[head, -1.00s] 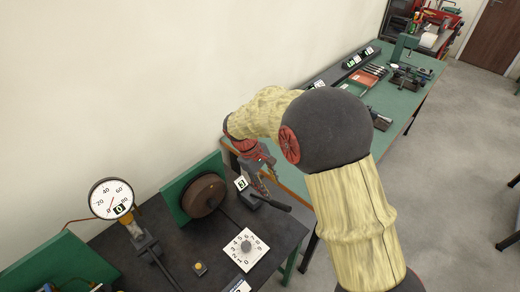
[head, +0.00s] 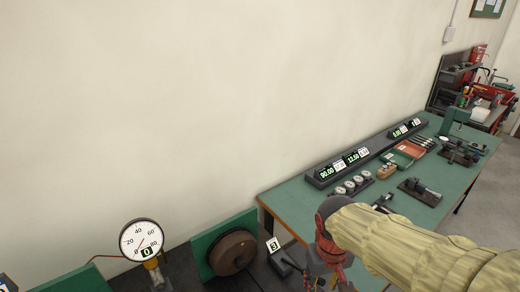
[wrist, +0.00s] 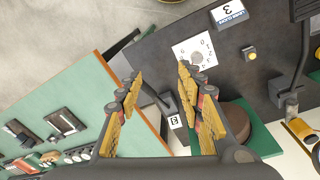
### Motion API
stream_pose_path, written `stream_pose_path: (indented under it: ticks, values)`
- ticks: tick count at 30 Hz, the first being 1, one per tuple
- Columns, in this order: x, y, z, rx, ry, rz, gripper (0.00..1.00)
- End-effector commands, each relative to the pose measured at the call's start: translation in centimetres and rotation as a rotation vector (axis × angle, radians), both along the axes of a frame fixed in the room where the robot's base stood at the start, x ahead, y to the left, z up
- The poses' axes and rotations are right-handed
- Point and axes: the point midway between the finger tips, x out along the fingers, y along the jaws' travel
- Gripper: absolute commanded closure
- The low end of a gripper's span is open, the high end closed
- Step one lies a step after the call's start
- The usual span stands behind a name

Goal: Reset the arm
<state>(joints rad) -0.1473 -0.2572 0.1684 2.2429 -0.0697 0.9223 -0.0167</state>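My gripper (wrist: 158,72) is open in the wrist view, with its two yellow-padded fingers apart and nothing between them. In the head view my gripper (head: 328,283) hangs at the lower edge, below my yellow-sleeved arm, and its fingertips are partly cut off by the frame. It is in front of the small label marked 3 (head: 272,245) and to the right of the brown wheel (head: 232,252). In the wrist view the dark bench (wrist: 255,85) lies beyond the fingers, with the white numbered dial plate (wrist: 187,50) near the right fingertip.
A round gauge (head: 141,240) reading near 0 stands at the lower left. A green bench (head: 300,205) with digital readouts (head: 345,162) and small tools runs along the wall at right. A yellow button (wrist: 250,53) sits on the dark bench. Space above the benches is clear.

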Motion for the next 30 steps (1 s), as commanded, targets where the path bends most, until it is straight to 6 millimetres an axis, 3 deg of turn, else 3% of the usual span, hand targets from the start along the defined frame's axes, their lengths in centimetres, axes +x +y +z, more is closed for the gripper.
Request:
stream_pose_path:
  ticks: [6,12,18,30]
  values:
    - [-4.7,-1.4,2.2,0.068,-0.168,-0.099,0.62]
    - [-7.6,-2.5,3.9,0.099,-0.312,-0.151,0.62]
    - [-8.3,-3.4,5.9,0.103,-0.413,-0.177,0.62]
    - [-8.3,-3.7,6.0,0.101,-0.421,-0.187,0.62]
